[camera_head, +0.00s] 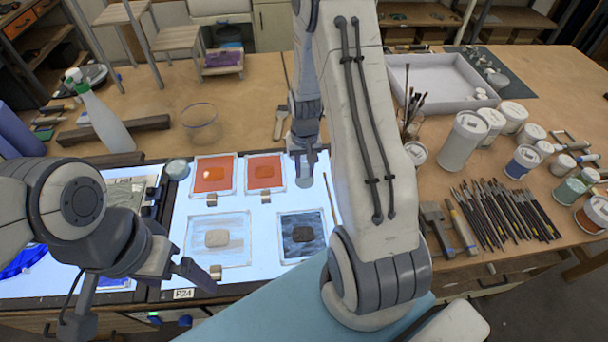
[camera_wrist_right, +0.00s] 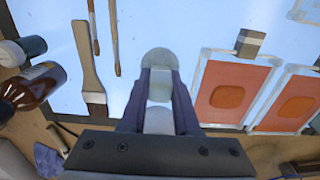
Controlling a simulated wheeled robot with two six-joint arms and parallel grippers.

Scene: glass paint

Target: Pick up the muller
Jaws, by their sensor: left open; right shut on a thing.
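The muller (camera_wrist_right: 160,60) is a pale grey glass piece with a round end, seen between the fingers of my right gripper in the right wrist view. My right gripper (camera_wrist_right: 160,84) is shut on it. In the head view my right gripper (camera_head: 303,150) is at the upper right of the light panel, and the muller shows only as a small pale shape under it. I cannot tell whether it touches the panel. My left gripper (camera_head: 140,285) is open and empty over the panel's front left.
Two orange panes (camera_head: 212,175) (camera_head: 264,174), a pale pane (camera_head: 217,238) and a dark pane (camera_head: 302,236) lie on the light panel (camera_head: 183,225). A flat brush (camera_head: 280,122) lies behind. Paintbrushes (camera_head: 505,212) and jars (camera_head: 463,140) fill the right bench.

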